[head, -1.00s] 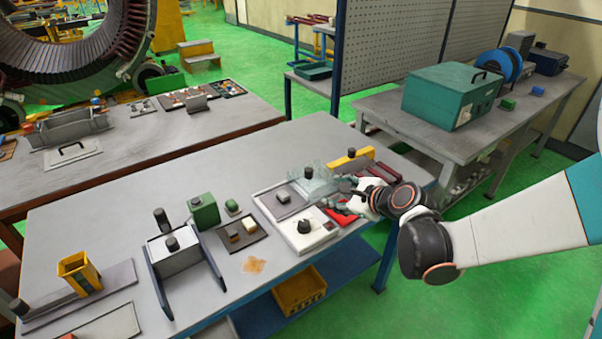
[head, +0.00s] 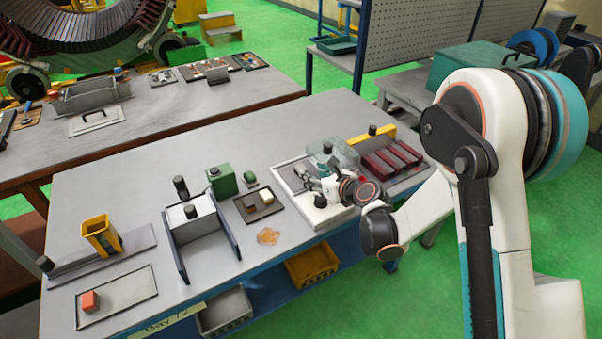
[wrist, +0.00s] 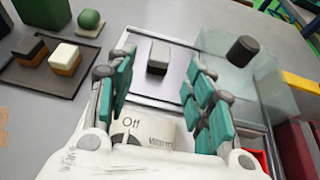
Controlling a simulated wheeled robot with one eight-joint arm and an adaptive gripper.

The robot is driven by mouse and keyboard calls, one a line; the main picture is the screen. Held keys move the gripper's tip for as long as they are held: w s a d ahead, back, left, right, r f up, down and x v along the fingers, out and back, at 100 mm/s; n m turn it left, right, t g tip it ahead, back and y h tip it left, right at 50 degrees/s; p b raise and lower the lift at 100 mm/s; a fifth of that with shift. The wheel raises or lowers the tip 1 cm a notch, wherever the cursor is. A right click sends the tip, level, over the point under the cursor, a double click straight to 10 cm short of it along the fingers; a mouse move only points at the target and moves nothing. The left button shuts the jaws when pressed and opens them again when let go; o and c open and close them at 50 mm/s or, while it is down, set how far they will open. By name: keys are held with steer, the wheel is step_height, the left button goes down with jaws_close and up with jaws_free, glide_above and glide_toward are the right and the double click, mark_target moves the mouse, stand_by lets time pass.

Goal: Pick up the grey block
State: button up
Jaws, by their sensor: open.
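The small grey block (wrist: 158,56) lies on a grey plate (wrist: 178,70) in the wrist view, ahead of my fingertips and between their lines. My gripper (wrist: 158,78) is open and empty, with teal-padded fingers spread to the left and right of the block's line. No contact with the block shows.
A white box marked "Off" (wrist: 152,128) is below my gripper. A clear block (wrist: 222,55) with a black cylinder (wrist: 242,50) stands close on the right. A dark tray (wrist: 40,75) with two small blocks and a green ball (wrist: 90,18) are to the left. Dark red bars (head: 391,158) lie further right.

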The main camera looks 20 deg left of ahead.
mark_target(304, 169)
steer(key=shift+b+x, duration=0.8)
steer(key=shift+x, duration=2.4)
steer(key=shift+r, duration=0.1)
steer(key=c, duration=1.1)
